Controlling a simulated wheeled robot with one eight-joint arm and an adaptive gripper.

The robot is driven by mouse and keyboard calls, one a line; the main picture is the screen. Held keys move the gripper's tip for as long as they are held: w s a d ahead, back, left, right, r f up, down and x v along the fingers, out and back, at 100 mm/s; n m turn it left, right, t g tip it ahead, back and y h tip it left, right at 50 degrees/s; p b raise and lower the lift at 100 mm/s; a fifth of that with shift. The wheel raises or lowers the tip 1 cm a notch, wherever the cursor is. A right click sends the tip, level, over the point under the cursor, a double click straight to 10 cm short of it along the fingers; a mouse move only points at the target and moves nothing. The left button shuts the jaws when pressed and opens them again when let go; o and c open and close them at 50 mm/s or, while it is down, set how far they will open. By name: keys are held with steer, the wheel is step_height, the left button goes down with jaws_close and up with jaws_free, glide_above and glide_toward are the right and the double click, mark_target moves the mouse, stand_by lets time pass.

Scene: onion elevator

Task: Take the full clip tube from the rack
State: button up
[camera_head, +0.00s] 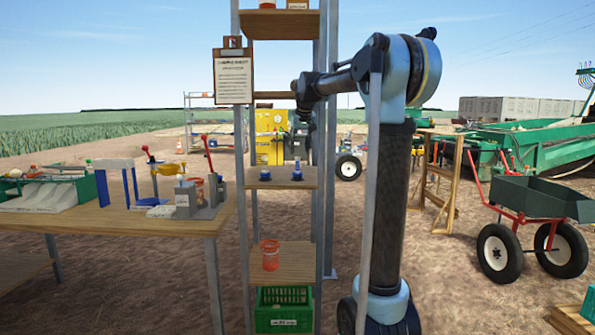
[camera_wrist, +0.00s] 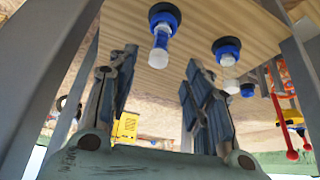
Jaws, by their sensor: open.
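The rack (camera_head: 325,200) has grey metal posts and wooden shelves. On its middle shelf (camera_head: 281,183), a taller blue-and-white tube (camera_head: 297,171) stands at right and a low blue piece (camera_head: 265,175) at left. In the tilted, upside-down-looking wrist view, the longer tube (camera_wrist: 161,40), with a blue base and pale end, lies beyond my finger tips. A shorter one (camera_wrist: 227,50) is to its right. I cannot tell how full either is. My gripper (camera_wrist: 158,72) is open and empty, apart from both.
A clipboard sheet (camera_head: 233,79) hangs on the rack's upper left. An orange jar (camera_head: 270,255) stands on the lower shelf above a green crate (camera_head: 284,310). A cluttered workbench (camera_head: 100,220) stands at left. Rack posts are close around my gripper.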

mark_target(298, 157)
steer(key=shift+x, duration=4.75)
steer(key=shift+s+d, duration=0.1)
steer(key=c, duration=1.1)
